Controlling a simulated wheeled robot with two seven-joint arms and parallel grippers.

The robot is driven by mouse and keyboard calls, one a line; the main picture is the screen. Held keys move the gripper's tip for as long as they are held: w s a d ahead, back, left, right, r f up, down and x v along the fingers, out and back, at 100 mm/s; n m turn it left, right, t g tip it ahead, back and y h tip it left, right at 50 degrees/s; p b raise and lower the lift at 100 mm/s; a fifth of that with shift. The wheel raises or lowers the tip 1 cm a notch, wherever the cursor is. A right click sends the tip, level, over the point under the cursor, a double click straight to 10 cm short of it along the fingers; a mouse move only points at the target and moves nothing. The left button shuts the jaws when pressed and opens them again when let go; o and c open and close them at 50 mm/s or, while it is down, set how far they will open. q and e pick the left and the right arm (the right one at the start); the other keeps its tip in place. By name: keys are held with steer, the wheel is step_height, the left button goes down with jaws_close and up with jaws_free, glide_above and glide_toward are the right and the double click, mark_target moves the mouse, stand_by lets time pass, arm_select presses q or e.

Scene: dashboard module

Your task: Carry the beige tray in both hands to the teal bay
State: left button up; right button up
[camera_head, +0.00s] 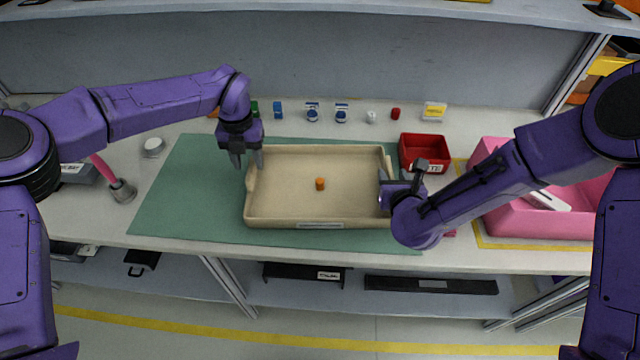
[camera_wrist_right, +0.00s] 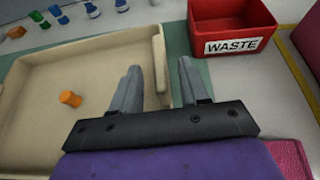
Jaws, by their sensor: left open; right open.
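The beige tray (camera_head: 285,205) lies level on the teal-green mat (camera_head: 185,200), with an orange block (camera_head: 320,184) inside it. My left gripper (camera_head: 247,160) is open at the tray's left side near the rear corner. Whether its fingers touch the tray is unclear. My right gripper (camera_head: 384,178) is open at the tray's right side. In the right wrist view the right gripper (camera_wrist_right: 158,82) has one finger over the inside of the beige tray (camera_wrist_right: 100,50) and the other outside, with the right rim between them. The orange block (camera_wrist_right: 70,98) shows there too.
A red bin (camera_head: 425,148) labelled WASTE stands behind right of the tray. A pink bin (camera_head: 530,222) stands at far right. Several small items, including a blue block (camera_head: 278,110), line the back. A pink-handled tool (camera_head: 118,187) stands left. The mat's left part is bare.

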mark_target(250, 168)
arm_select(q)
steer(key=shift+f, duration=2.1)
arm_select(e)
steer(key=shift+x, duration=2.05)
arm_select(q)
jaws_close()
arm_select(e)
jaws_close()
arm_select(q)
steer(key=shift+r, duration=0.1)
arm_select(e)
steer(key=shift+r, duration=0.1)
